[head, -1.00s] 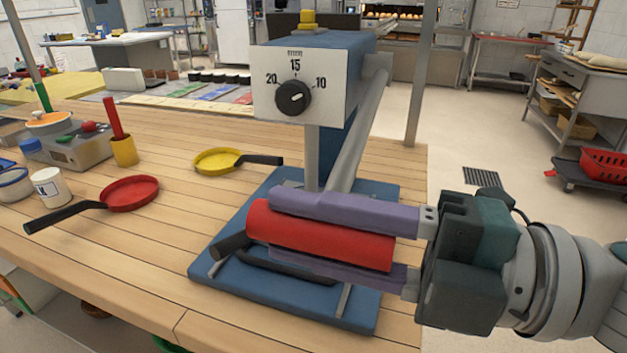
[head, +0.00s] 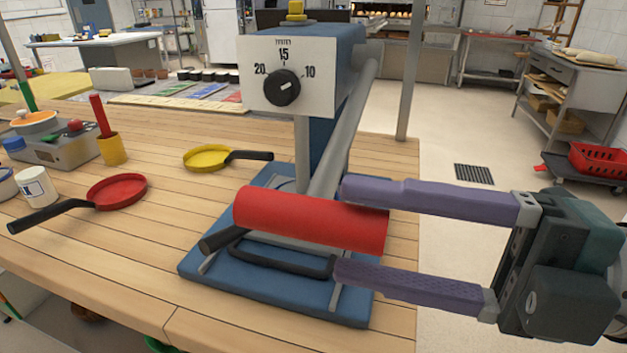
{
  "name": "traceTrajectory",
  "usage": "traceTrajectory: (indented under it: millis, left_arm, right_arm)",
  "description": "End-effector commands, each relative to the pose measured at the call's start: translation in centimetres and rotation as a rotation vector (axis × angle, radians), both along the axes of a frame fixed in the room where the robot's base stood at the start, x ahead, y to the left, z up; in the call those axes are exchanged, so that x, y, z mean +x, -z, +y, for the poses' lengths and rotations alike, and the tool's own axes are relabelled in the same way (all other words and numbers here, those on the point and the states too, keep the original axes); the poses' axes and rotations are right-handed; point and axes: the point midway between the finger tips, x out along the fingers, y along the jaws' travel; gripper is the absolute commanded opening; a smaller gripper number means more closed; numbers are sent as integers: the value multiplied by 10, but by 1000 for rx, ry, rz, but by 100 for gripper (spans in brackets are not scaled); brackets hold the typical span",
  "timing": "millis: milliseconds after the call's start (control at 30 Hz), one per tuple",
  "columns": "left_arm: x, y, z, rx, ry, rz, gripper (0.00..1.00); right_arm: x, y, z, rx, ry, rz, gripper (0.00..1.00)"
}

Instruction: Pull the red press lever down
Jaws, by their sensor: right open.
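The press (head: 345,55) stands on the wooden table, with a blue body, a white dial face and a blue base plate. Its lever's thick red grip (head: 310,222) lies low, just above the base plate, joined to a grey arm that slopes up to the press head. My right gripper (head: 340,230) is open, coming in from the right. Its two purple fingers are spread wide, tips at the right end of the red grip, one above and one below it. I cannot tell whether they touch it. My left gripper is not in view.
A yellow pan (head: 207,158) and a red pan (head: 117,191) lie left of the press. A yellow cup (head: 112,150) with a red stick, a white jar (head: 38,188) and a grey device (head: 55,150) stand farther left. The floor right of the table is open.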

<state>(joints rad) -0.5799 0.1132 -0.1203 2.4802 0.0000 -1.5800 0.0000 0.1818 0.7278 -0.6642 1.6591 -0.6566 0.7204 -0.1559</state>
Motion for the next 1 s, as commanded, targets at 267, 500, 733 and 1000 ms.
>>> traceTrajectory:
  millis: [267, 500, 733, 1000]
  left_arm:
    - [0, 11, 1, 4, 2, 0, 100]
    - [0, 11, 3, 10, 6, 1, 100]
    - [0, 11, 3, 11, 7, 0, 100]
    - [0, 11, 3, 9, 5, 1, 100]
  right_arm:
    - [-12, 2, -38, -2, 2, 2, 67]
    - [-14, 0, -42, 0, 0, 0, 67]
    - [-8, -2, -39, 22, 43, 14, 67]
    - [47, -12, -47, 239, 537, 259, 67]
